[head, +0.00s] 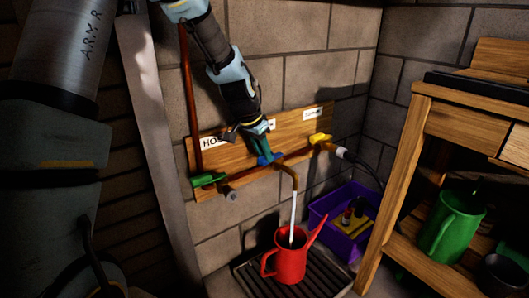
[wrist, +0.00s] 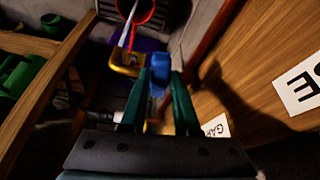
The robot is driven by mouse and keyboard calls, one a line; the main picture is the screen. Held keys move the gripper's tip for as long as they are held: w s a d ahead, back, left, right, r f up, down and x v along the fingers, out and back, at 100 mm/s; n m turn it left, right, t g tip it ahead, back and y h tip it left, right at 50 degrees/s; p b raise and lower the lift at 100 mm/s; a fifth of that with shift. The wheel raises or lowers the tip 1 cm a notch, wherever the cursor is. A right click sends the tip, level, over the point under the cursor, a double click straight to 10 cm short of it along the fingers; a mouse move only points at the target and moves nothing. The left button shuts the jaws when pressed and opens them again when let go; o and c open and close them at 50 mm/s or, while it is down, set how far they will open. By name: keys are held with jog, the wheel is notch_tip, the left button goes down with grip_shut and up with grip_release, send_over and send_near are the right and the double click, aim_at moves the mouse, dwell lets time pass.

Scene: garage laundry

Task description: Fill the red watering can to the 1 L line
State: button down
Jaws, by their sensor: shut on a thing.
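The red watering can (head: 290,257) stands upright on a dark slatted grate, its spout pointing up to the right. A pale stream of water (head: 293,215) runs from the brown spout (head: 289,176) down into the can. The water level and the 1 L line cannot be seen. My gripper (head: 263,156) is at the blue tap handle (head: 270,159) above the spout, shut on it. In the wrist view the blue handle (wrist: 159,75) lies between the two green fingers, and the rim of the red can (wrist: 151,10) shows at the top.
A green tap handle (head: 208,180) is left on the wooden board and a yellow one (head: 320,138) right, with a hose beside it. A purple crate (head: 318,212) stands beside the grate (head: 250,280). A wooden bench (head: 392,180) holds a green watering can (head: 452,225).

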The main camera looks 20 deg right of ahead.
jog(key=shift+w+a+r+m+p, duration=0.1)
jog(key=shift+w+a+m+p, duration=0.1)
jog(key=shift+w+m+p, duration=0.4)
jog(key=shift+m+g, duration=0.4)
jog(key=shift+m, duration=0.2)
jog(key=shift+h, duration=0.3)
jog(key=c, duration=0.6)
grip_release()
jog(key=shift+w, duration=0.1)
jog(key=shift+c, duration=0.2)
jog(key=p+v, duration=0.3)
jog(key=v, duration=0.7)
jog(key=shift+r, duration=0.3)
